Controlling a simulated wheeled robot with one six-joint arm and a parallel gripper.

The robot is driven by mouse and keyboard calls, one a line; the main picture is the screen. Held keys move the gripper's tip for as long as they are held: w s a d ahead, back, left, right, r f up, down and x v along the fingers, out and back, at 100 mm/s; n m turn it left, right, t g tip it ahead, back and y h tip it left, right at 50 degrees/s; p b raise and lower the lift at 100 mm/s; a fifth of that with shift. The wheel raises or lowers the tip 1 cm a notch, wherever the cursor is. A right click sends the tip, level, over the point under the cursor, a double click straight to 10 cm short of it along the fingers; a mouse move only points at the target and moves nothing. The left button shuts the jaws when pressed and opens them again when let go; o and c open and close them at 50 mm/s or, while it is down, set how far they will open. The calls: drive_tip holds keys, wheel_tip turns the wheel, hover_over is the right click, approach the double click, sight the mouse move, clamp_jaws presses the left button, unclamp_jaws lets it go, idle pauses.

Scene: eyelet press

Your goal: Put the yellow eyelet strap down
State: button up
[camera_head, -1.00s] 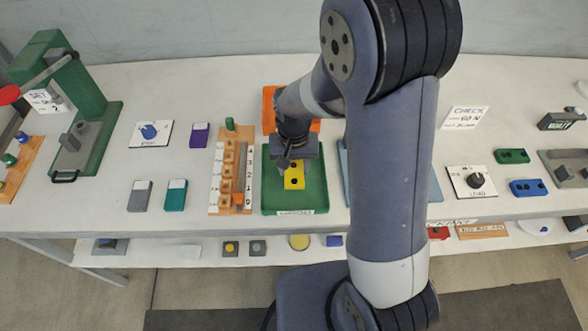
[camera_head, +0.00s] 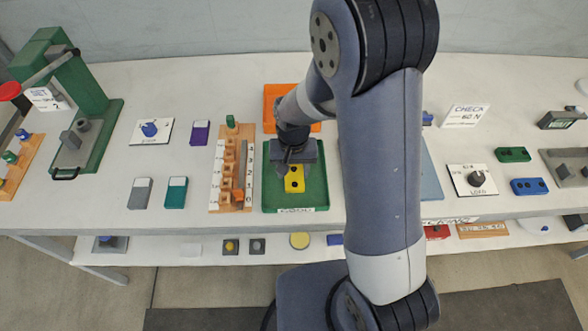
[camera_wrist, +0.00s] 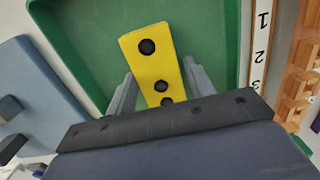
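The yellow eyelet strap (camera_wrist: 160,62) is a flat yellow bar with round black holes.
A wooden rack with numbered slots (camera_head: 247,198) stands close left of the tray. An orange tray (camera_head: 272,98) is behind it, and a blue-grey panel (camera_head: 430,180) is to the right, partly hidden by my arm. The green press (camera_head: 98,150) stands far left.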

sight(294, 171)
drive_tip(key=shift+o, duration=0.8)
drive_tip(key=shift+s+d+f, duration=0.15)
drive_tip(key=shift+s+f, duration=0.15)
drive_tip(key=shift+f, duration=0.2)
drive_tip(key=shift+w+r+p, duration=0.1)
drive_tip(key=shift+r+p, duration=0.35)
drive_tip(key=shift+r, duration=0.05)
wheel_tip(294, 171, up, 12)
drive_tip(key=w, duration=0.1)
drive_tip(key=shift+r, duration=0.15)
drive_tip(key=f, duration=1.2)
drive_tip(key=shift+s, duration=0.3)
